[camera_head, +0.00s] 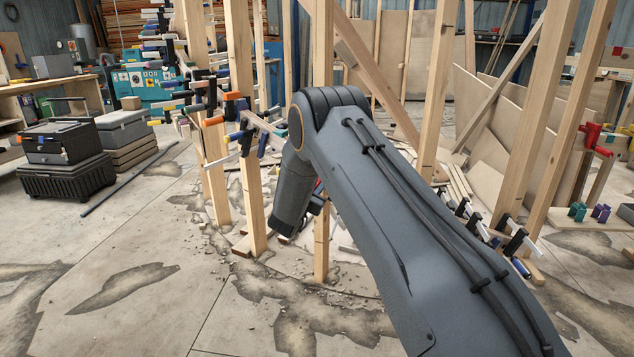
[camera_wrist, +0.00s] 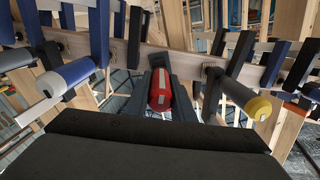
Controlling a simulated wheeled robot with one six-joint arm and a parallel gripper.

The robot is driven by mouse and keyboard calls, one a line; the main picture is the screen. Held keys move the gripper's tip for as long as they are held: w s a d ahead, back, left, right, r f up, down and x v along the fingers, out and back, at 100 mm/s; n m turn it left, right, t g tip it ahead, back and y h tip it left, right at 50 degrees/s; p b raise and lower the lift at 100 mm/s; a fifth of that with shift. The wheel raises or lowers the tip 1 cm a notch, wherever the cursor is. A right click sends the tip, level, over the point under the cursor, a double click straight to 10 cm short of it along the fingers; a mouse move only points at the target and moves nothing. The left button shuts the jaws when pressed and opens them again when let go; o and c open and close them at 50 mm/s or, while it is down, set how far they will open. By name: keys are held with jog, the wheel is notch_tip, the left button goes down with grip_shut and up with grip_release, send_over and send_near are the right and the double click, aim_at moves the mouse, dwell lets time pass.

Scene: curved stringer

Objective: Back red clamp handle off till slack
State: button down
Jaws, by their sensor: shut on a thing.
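The red clamp handle (camera_wrist: 161,92) sits between the two fingers of my gripper (camera_wrist: 160,100) in the wrist view, and the gripper is shut on it. A pale mark shows on the handle's end. Its clamp is mostly hidden behind the fingers, at the curved wooden stringer (camera_wrist: 148,59). I cannot tell how tight the clamp is.
In the wrist view a blue-and-white clamp handle (camera_wrist: 66,76) is close on the left and a yellow-ended one (camera_wrist: 256,106) close on the right. In the head view, wooden posts (camera_head: 246,130) stand around my arm. Black cases (camera_head: 64,160) stand at the left; the floor before them is open.

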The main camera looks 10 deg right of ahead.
jog(key=shift+n, duration=0.6)
jog(key=c, duration=1.5)
grip_release()
jog(key=shift+p+v, duration=0.8)
jog(key=shift+v, duration=3.1)
jog(key=shift+f, duration=0.1)
jog(key=shift+p+v, duration=1.9)
jog(key=shift+v, duration=2)
